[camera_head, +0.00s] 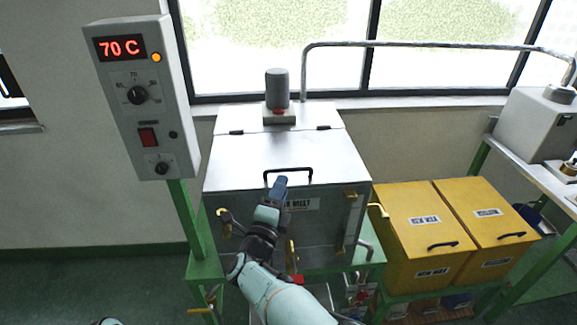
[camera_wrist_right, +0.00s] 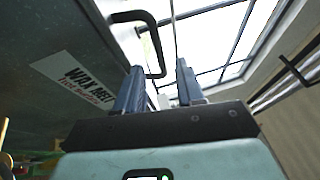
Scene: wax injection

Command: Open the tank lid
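The steel wax tank (camera_head: 225,205) stands in the middle of the head view, with a "WAX MELT" label on its front. Its flat metal lid (camera_head: 255,150) is down, with hinges along the back edge. A black bar handle (camera_head: 289,170) sits at the lid's front edge; it also shows in the right wrist view (camera_wrist_right: 155,40). My right gripper (camera_head: 281,182) is in front of the tank, just below the handle. In the wrist view its two blue fingers (camera_wrist_right: 160,78) are apart, with the handle just beyond the fingertips. I cannot tell whether they touch. My left gripper is not in view.
A control box (camera_head: 140,100) reading 70 C stands on a green post at the left. Two yellow bins (camera_head: 412,205) (camera_head: 482,200) stand to the right. A grey cylinder (camera_head: 277,88) sits at the tank's back, and a metal pipe (camera_head: 420,44) runs behind. Brass-coloured taps (camera_head: 225,230) project from the front.

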